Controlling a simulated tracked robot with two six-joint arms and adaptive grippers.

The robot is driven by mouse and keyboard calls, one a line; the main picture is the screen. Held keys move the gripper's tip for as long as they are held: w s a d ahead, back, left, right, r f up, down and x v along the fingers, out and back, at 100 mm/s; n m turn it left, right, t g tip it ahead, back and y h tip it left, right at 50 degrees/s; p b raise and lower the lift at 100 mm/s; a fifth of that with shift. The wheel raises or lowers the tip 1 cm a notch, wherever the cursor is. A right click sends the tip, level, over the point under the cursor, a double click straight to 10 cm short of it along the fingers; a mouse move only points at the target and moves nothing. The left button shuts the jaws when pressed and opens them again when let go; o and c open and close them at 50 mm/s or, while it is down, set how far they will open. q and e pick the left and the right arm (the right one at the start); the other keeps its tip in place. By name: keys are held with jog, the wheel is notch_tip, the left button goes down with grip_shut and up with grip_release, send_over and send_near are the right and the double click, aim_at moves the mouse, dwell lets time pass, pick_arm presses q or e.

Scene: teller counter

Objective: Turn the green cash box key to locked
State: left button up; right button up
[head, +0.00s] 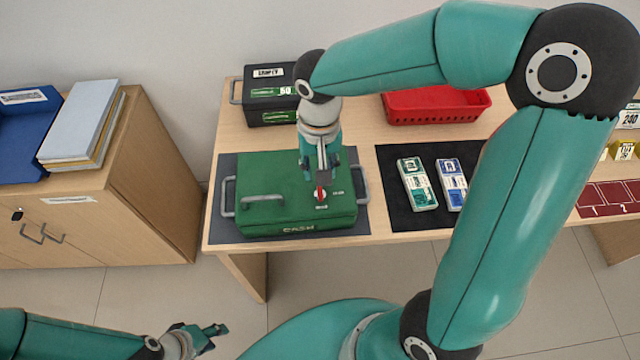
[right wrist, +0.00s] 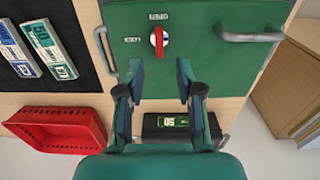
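The green cash box (head: 262,184) lies on a dark mat on the counter. Its key with a red grip (head: 320,192) stands in a white lock disc on the lid. In the right wrist view the red key (right wrist: 159,40) lies upright in the picture, in line with one small label, with another label to its left; both are too small to read surely. My right gripper (right wrist: 160,84) is open and empty, its fingers pointing at the lid; the key shows beyond the gap between the fingertips. My left gripper (head: 212,338) is low at the front left, apart from the counter, and looks open and empty.
A black box (head: 266,118) and a red basket (head: 435,105) stand behind. Banknote bundles (head: 417,184) lie on a black mat (head: 393,158) to the right. The cash box carries metal handles (head: 262,199). A wooden cabinet (head: 150,180) stands left, with floor between.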

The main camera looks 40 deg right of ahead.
aim_at(320, 188)
notch_tip(320, 188, down, 7)
jog(key=shift+f, duration=0.1)
dwell(0.3)
grip_shut()
